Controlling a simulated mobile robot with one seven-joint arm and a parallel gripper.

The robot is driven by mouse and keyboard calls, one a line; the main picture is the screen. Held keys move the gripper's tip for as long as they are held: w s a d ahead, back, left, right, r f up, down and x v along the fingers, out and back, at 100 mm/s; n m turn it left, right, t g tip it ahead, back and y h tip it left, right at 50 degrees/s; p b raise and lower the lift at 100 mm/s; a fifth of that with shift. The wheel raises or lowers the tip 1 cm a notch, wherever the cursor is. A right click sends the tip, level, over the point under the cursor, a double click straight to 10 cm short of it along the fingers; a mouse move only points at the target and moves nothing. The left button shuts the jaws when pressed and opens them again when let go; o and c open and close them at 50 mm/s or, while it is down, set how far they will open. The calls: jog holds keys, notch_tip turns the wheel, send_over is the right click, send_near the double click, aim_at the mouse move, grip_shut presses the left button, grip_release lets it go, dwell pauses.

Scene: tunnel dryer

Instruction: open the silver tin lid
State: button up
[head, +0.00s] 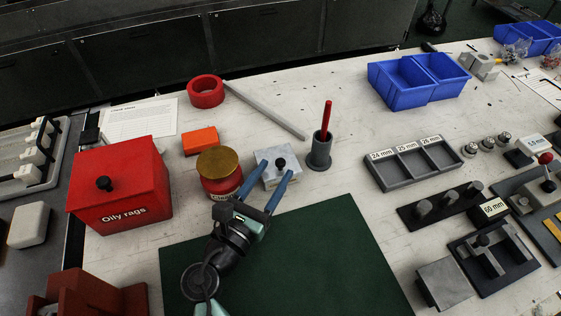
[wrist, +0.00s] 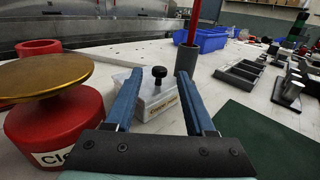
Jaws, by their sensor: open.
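The silver tin (head: 280,151) is a small box with a pale grey, mottled lid and a black knob (head: 281,162) on top. It stands on the white bench just beyond the green mat. In the wrist view the tin (wrist: 163,96) shows a label on its near side, too small to read fully, and the lid looks closed. The knob (wrist: 159,72) stands upright. My gripper (head: 277,168) is open, with its blue fingers reaching toward the tin, one on either side of the knob as seen. Nothing is held. I cannot tell whether the fingers touch the tin.
A red jar (head: 221,181) with a brass top stands close at left. A dark cup (head: 319,156) with a red rod stands at right. An orange box (head: 200,140) and red oily rags bin (head: 122,190) are further left. The green mat (head: 330,250) is clear at right.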

aim_at(278, 165)
jog(key=shift+x, duration=2)
grip_shut()
